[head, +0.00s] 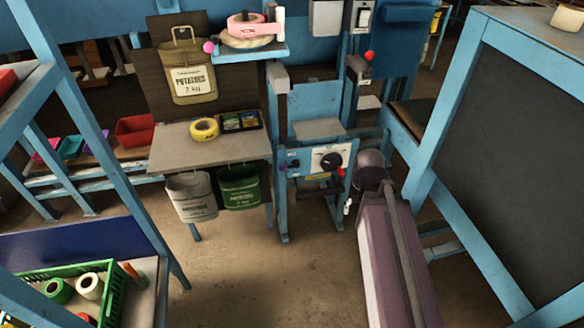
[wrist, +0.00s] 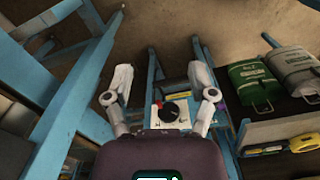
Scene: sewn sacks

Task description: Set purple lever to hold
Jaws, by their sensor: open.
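A blue-framed stand carries a pale control panel (head: 314,168) with a black round dial (head: 330,160) and a red tip at its lower right. A small dark blue-purple knob (head: 292,164) sits at the panel's left; I cannot tell for certain whether it is the purple lever. A magenta ball (head: 208,47) also shows at the shelf's left end. In the wrist view the dial (wrist: 173,112) lies beyond my gripper (wrist: 161,74), whose two fingers are spread wide with nothing between them.
Left of the stand is a bench (head: 172,150) with yellow tape (head: 205,129), and a grey sack (head: 192,196) and a green sack (head: 239,186) hanging below. A red ball (head: 370,55) is at the back. A dark board (head: 510,150) stands right. Floor in front is clear.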

